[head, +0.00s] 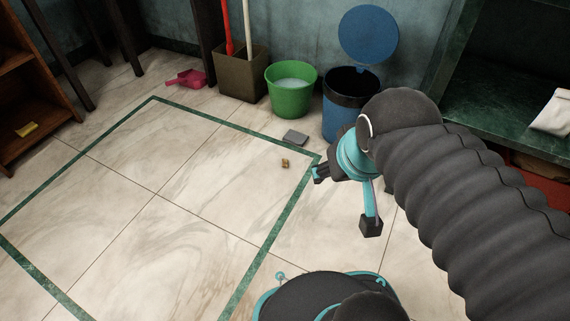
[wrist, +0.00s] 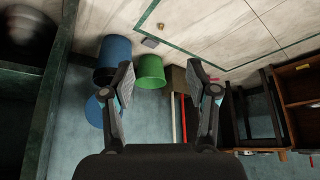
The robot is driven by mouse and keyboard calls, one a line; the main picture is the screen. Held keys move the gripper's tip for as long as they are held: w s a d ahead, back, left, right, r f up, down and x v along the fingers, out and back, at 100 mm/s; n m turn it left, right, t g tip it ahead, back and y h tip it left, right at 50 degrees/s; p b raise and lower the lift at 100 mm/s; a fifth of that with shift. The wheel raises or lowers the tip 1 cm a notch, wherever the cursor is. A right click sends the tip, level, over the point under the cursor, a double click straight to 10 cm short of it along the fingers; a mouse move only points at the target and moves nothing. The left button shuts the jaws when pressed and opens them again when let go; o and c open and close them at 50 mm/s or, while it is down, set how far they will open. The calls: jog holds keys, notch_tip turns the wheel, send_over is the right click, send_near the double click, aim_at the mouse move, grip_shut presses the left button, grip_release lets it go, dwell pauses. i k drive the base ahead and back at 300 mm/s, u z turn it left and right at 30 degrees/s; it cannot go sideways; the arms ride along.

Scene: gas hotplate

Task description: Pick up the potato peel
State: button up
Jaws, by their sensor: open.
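The potato peel appears to be the small brown piece (head: 285,163) lying on the pale tiled floor, just inside the green floor border in the head view. It also shows as a tiny brown spot near the top of the wrist view (wrist: 161,26). My gripper (head: 343,200) is open and empty, above the floor to the right of the piece and apart from it. In the wrist view my gripper's two fingers (wrist: 160,82) are spread wide with nothing between them.
A grey flat object (head: 295,138) lies just behind the piece. A green bucket (head: 290,97), a blue bin with raised lid (head: 342,119) and a brown box with handles (head: 241,77) stand along the wall. A pink dustpan (head: 187,78) lies farther left. The floor's middle is clear.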

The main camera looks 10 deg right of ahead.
aim_at(285, 162)
jog(key=k, duration=0.55)
jog(key=u, duration=0.9)
jog(key=i, duration=1.45)
jog(key=z, duration=0.5)
